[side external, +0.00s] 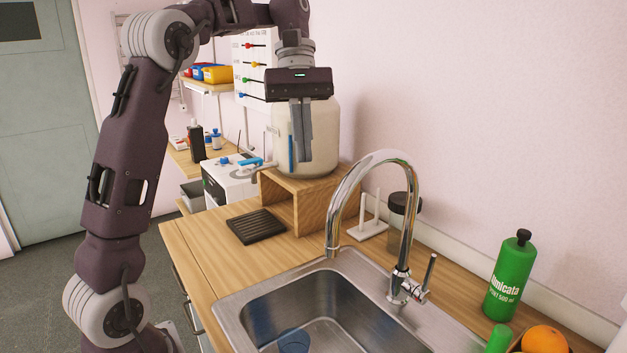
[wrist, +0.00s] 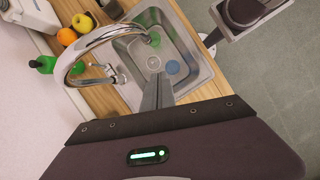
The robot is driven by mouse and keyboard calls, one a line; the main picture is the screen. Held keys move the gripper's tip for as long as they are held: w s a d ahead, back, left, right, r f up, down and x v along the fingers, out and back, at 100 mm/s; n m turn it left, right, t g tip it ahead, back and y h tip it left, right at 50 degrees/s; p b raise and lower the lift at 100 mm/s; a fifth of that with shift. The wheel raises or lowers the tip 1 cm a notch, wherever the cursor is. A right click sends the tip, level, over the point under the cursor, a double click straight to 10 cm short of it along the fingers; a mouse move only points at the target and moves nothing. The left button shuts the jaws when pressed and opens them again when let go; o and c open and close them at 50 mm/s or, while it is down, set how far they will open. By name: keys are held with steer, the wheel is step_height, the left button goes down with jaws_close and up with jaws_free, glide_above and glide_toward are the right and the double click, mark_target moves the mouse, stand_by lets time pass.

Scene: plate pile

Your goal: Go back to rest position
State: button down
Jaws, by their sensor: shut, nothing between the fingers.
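My gripper (side external: 300,158) is shut and empty, pointing down. In the side view it hangs high, in front of a large cream container (side external: 325,135) that stands on a wooden box stand (side external: 310,205). Its fingers hide part of that container. In the wrist view the shut fingers of my gripper (wrist: 158,80) point toward the metal sink (wrist: 190,88). A blue round item (wrist: 172,67) and a green one (wrist: 154,40) lie in the sink. The side view shows the blue item (side external: 293,341) in the basin, partly cut off.
A tall chrome faucet (side external: 345,185) rises beside the sink. A black ridged rack (side external: 257,226) lies on the wooden counter (side external: 200,262). A green bottle (side external: 510,275) and an orange (side external: 545,340) stand at the right. A dark-lidded jar (side external: 404,205) stands by the wall.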

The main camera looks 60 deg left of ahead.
steer(key=s+d+f+m+t+y, duration=0.1)
steer(key=s+d+m+t+y, duration=0.2)
steer(key=s+d+m, duration=0.55)
steer(key=s+d+f+m+t+y, duration=0.1)
steer(key=s+f+m+t, duration=0.3)
steer(key=s+f, duration=0.4)
steer(key=shift+s+f+m, duration=0.25)
steer(key=shift+s+m, duration=0.3)
steer(key=shift+s, duration=0.6)
